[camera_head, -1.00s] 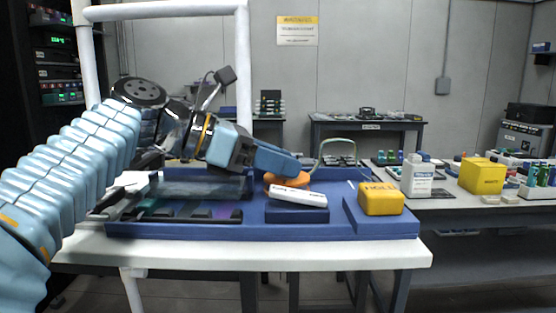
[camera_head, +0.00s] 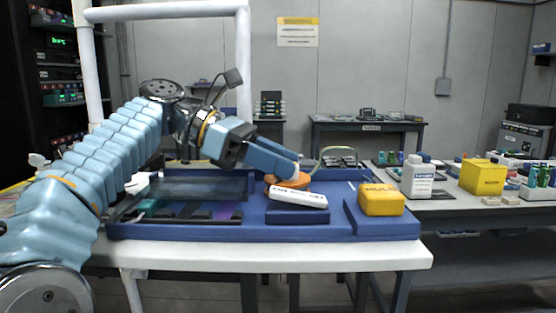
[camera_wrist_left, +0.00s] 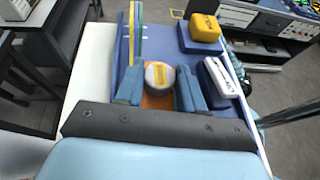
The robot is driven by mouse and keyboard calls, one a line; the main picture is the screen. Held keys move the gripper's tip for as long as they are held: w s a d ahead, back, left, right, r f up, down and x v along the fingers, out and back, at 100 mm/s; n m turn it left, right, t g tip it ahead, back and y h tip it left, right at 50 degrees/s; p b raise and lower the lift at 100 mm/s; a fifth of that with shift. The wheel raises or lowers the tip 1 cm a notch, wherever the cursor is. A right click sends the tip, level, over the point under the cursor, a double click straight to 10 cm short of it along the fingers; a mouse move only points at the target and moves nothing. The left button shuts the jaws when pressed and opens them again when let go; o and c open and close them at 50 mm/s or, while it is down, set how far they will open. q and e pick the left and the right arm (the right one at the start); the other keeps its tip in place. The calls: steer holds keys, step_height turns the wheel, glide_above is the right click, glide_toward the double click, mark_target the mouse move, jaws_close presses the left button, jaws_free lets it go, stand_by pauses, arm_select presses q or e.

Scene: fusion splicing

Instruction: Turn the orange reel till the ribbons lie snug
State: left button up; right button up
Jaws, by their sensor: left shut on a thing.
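The orange reel (camera_head: 288,182) sits on the blue work board (camera_head: 345,229), behind a white device. In the left wrist view its orange body (camera_wrist_left: 151,102) shows around a round grey hub (camera_wrist_left: 160,75) with a yellow mark. My left gripper (camera_head: 290,176) reaches down to the reel from the left. Its two fingers (camera_wrist_left: 160,88) stand on either side of the hub, shut on the reel. Yellow, green and blue ribbons (camera_wrist_left: 136,35) run away from the reel at the left finger. Whether they lie snug I cannot tell. My right gripper is not in view.
The white device (camera_head: 299,196) stands close in front of the reel. A yellow block (camera_head: 381,199) is on the board's right end. Dark strips and a clear cover (camera_head: 203,189) lie to the left. A white bottle (camera_head: 416,176) stands on the side table.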

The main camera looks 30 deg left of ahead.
arm_select(q)
steer(key=o, duration=1)
steer(key=shift+r, duration=0.35)
step_height(320, 180, up, 2)
steer(key=shift+r, duration=0.15)
steer(key=s+d+r, duration=0.2)
steer(key=s+r, duration=0.1)
steer(key=s, duration=0.1)
steer(key=s+d+r, duration=0.5)
steer(key=s+r, duration=0.2)
steer(key=shift+s+d, duration=0.35)
steer(key=shift+d, duration=0.05)
